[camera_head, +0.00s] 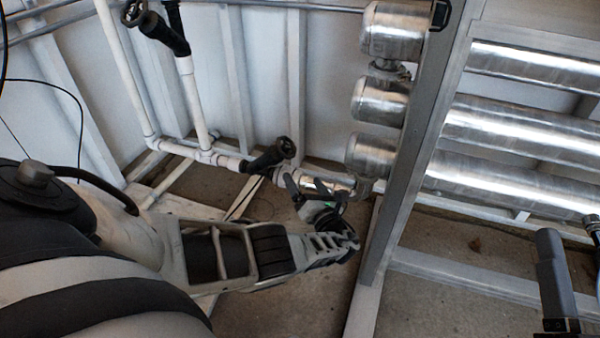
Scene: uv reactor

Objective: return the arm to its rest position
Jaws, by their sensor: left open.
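My left arm comes in from the left and reaches across the lower middle of the view. Its gripper (306,184) is open, with its two dark fingers apart and nothing seen between them. The fingers are in front of the low white pipe and close to its metal section (332,182) in the picture; I cannot tell whether they touch it. A dark grey finger-like part at the lower right edge looks like part of my right gripper (553,275). Most of it is cut off, so its opening is hidden.
White pipes (196,105) carry black valve handles (270,156) left of centre. Steel reactor tubes (520,130) sit behind a grey frame post (415,150) at right. A lower frame rail (480,278) crosses the right side. Bare floor (290,305) shows below the left gripper.

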